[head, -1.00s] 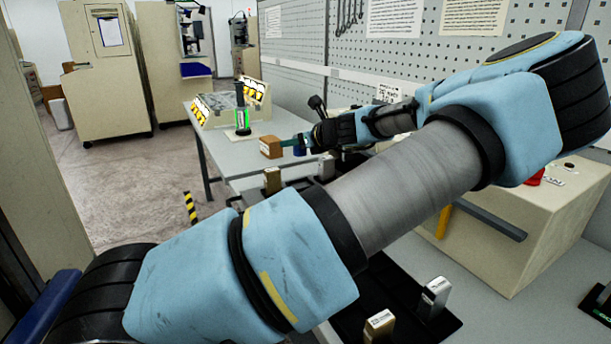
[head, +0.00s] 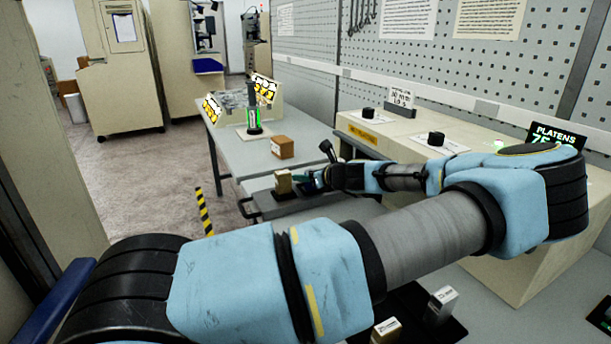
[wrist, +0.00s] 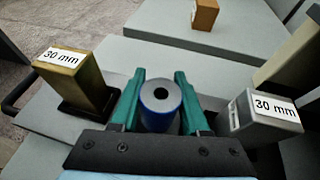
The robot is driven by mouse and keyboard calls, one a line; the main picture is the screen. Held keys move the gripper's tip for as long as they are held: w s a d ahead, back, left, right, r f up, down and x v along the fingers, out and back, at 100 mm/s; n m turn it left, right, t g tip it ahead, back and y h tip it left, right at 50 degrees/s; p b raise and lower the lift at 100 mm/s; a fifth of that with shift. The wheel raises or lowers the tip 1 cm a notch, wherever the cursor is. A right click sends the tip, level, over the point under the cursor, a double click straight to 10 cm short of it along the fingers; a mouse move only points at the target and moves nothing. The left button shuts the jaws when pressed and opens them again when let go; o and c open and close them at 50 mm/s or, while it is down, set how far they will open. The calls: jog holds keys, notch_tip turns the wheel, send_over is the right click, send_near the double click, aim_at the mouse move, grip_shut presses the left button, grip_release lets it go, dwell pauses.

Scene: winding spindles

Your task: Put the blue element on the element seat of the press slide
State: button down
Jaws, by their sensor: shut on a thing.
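The blue element (wrist: 160,105) is a short cylinder with a blue rim and a grey top with a dark centre hole. My gripper (wrist: 160,75) has its green fingers shut on its two sides. In the wrist view it is between a brass 30 mm block (wrist: 75,78) on the left and a silver 30 mm block (wrist: 262,113) on the right, over a grey plate (wrist: 115,62). In the head view my gripper (head: 303,180) is low beside the brass block (head: 283,182). The element seat is hidden under the element, and I cannot tell whether they touch.
A brown box (head: 282,147) and a green-lit cylinder (head: 253,120) stand on the grey table behind. The beige press housing (head: 400,135) with knobs is at the right. Two more blocks (head: 440,304) are in front.

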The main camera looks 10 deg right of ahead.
jog(key=shift+c, duration=1.9)
grip_release()
jog(key=shift+f, duration=0.1)
jog(key=b+v, duration=0.3)
jog(key=v, duration=0.9)
jog(key=shift+r, duration=0.25)
